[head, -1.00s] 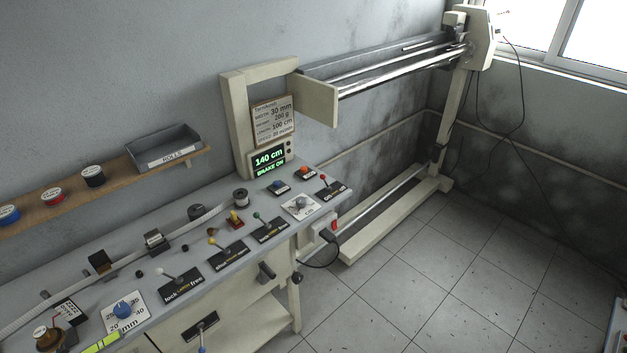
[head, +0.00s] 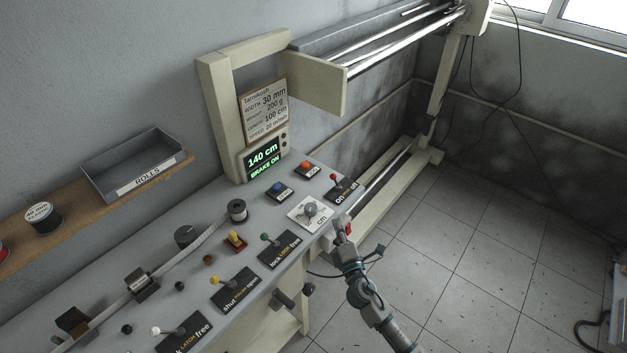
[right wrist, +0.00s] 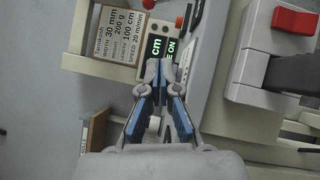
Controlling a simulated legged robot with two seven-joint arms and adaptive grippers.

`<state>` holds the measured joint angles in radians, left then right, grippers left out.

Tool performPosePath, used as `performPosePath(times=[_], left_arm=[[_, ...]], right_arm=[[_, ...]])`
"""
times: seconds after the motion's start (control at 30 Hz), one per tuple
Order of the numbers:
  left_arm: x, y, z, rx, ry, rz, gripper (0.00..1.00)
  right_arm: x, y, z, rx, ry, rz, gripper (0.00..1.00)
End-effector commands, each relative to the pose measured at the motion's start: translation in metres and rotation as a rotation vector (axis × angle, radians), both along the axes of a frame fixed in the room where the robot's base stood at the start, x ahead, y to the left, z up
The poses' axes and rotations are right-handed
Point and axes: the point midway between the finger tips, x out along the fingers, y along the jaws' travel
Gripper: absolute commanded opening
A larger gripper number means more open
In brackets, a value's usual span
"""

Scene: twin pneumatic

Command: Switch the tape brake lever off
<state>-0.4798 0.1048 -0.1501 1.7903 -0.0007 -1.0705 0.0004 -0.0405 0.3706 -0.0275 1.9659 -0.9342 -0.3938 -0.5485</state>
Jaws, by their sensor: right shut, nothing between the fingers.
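A small red-knobbed lever (head: 334,178) stands on a black plate (head: 342,191) at the right end of the console. The plate reads "on" at its left end; its middle word is too small to read. The display (head: 263,159) reads "140 cm" and "BRAKE ON"; part of it shows in the right wrist view (right wrist: 157,47). My right gripper (head: 340,224) is shut and empty, by the console's front right edge, nearer the camera than the red lever and apart from it. Its fingers (right wrist: 161,68) come together in the right wrist view. My left gripper is not in view.
A dial marked "cm" (head: 310,210) lies just left of my right gripper. Blue (head: 278,187) and orange (head: 306,166) buttons sit behind it. Green (head: 265,237) and yellow (head: 215,281) levers stand nearer the front. A red block (right wrist: 295,20) shows in the wrist view.

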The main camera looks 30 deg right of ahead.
Motion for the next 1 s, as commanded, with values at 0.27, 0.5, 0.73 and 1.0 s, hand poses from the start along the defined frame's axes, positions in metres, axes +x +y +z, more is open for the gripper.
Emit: performPosePath(times=[0.27,0.5,0.73,1.0], left_arm=[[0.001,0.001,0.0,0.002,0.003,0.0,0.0],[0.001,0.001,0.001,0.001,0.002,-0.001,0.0],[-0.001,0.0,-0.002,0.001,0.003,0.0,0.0],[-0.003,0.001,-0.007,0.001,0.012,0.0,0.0]], right_arm=[[0.001,0.0,0.009,-0.027,-0.016,0.002,0.0],[0.008,-0.002,0.008,-0.024,-0.015,0.001,0.0],[0.044,-0.009,0.015,-0.024,-0.016,0.002,0.0],[0.099,-0.019,0.025,-0.024,-0.016,0.002,0.0]])
